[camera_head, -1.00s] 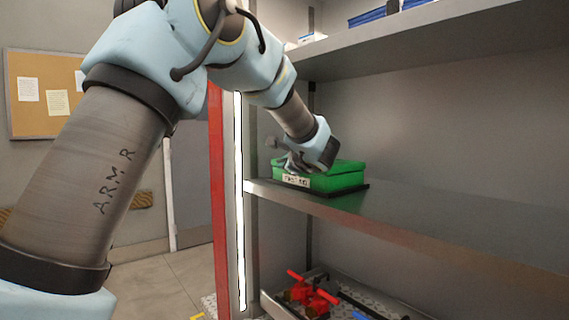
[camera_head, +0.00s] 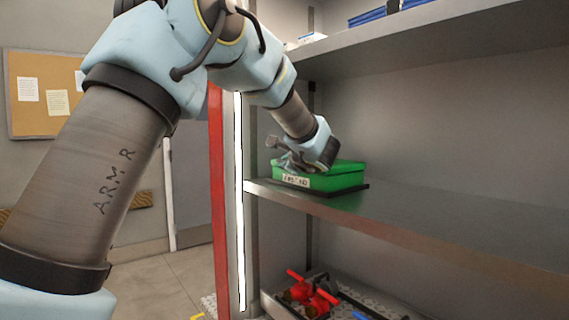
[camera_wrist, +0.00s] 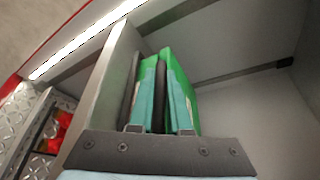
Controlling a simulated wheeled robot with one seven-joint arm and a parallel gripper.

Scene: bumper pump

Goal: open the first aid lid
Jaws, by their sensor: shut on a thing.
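The green first aid box (camera_head: 340,180) sits on the middle shelf with a white label on its front face. Its green lid (camera_head: 347,166) looks nearly level, and any gap below it is too small to tell. My gripper (camera_head: 287,157) is at the lid's left front part and hides some of it. In the wrist view, my gripper's teal fingers (camera_wrist: 160,95) are close together with a dark strip between them, against the green box (camera_wrist: 187,85). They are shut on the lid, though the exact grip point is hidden.
The box stands on a dark mat at the left end of the metal shelf (camera_head: 420,217). The shelf is clear to its right. An upper shelf (camera_head: 430,40) hangs above. Red parts (camera_head: 312,295) lie on the lower level. A red upright post (camera_head: 222,200) stands at the left.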

